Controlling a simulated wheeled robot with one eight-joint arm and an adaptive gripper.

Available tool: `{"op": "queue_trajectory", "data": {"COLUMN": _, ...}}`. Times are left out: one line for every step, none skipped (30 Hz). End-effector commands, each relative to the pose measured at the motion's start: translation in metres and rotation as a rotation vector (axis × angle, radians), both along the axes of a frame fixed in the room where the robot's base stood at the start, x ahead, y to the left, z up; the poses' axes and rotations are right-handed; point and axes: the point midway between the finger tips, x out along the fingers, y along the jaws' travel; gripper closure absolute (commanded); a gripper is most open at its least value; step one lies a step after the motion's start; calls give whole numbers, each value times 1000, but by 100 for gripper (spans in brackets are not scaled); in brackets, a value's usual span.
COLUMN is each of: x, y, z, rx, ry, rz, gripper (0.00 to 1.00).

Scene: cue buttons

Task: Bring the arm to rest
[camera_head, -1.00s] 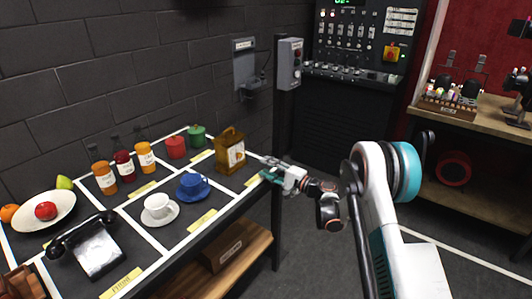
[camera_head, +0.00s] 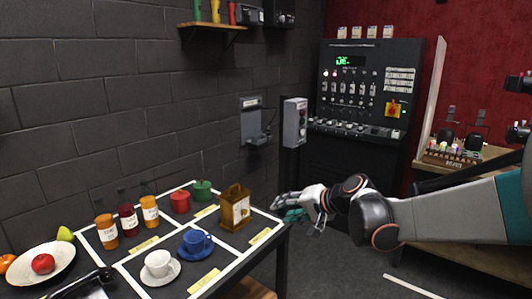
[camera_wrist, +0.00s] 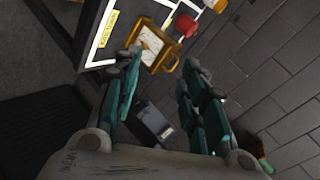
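My gripper (camera_head: 296,208) is at the right end of the table, just right of the brown framed clock (camera_head: 236,210). In the wrist view, its two teal fingers (camera_wrist: 158,85) stand apart with nothing held between them. The clock (camera_wrist: 150,46) shows beyond the fingertips there, apart from them as far as I can tell. My arm reaches in from the right edge of the head view, roughly level, with its elbow bent near the gripper.
The table (camera_head: 262,240) holds a blue cup (camera_head: 196,243), a white cup (camera_head: 158,263), several jars, red and green canisters and a fruit plate (camera_head: 62,262). A grey button box (camera_head: 295,122) is mounted behind the gripper. A control cabinet (camera_head: 340,170) stands behind. Floor is free right of the table.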

Motion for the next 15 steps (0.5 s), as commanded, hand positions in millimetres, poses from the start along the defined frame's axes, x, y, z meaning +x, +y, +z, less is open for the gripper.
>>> {"op": "queue_trajectory", "data": {"x": -18, "y": -4, "z": 6, "rx": -41, "ry": -1, "rz": 2, "gripper": 61}}
{"op": "queue_trajectory", "data": {"x": -27, "y": -7, "z": 9, "rx": -66, "ry": -3, "rz": 4, "gripper": 61}}
{"op": "queue_trajectory", "data": {"x": -39, "y": -11, "z": 12, "rx": -101, "ry": -3, "rz": 6, "gripper": 61}}
{"op": "queue_trajectory", "data": {"x": -49, "y": -14, "z": 14, "rx": -126, "ry": -4, "rz": 8, "gripper": 61}}
{"op": "queue_trajectory", "data": {"x": -58, "y": -17, "z": 16, "rx": -150, "ry": -6, "rz": 8, "gripper": 61}}
{"op": "queue_trajectory", "data": {"x": -71, "y": -22, "z": 18, "rx": -185, "ry": -6, "rz": 10, "gripper": 61}}
{"op": "queue_trajectory", "data": {"x": -80, "y": -25, "z": 19, "rx": -209, "ry": -7, "rz": 12, "gripper": 61}}
{"op": "queue_trajectory", "data": {"x": -90, "y": -28, "z": 20, "rx": -236, "ry": -8, "rz": 13, "gripper": 61}}
{"op": "queue_trajectory", "data": {"x": -103, "y": -33, "z": 21, "rx": -270, "ry": -9, "rz": 15, "gripper": 61}}
{"op": "queue_trajectory", "data": {"x": -112, "y": -37, "z": 21, "rx": -294, "ry": -10, "rz": 17, "gripper": 61}}
{"op": "queue_trajectory", "data": {"x": -122, "y": -40, "z": 22, "rx": -319, "ry": -11, "rz": 19, "gripper": 61}}
{"op": "queue_trajectory", "data": {"x": -135, "y": -45, "z": 22, "rx": -353, "ry": -11, "rz": 20, "gripper": 61}}
{"op": "queue_trajectory", "data": {"x": -145, "y": -49, "z": 22, "rx": -378, "ry": -12, "rz": 22, "gripper": 61}}
{"op": "queue_trajectory", "data": {"x": -154, "y": -53, "z": 21, "rx": -404, "ry": -13, "rz": 23, "gripper": 61}}
{"op": "queue_trajectory", "data": {"x": -167, "y": -58, "z": 20, "rx": -438, "ry": -14, "rz": 26, "gripper": 61}}
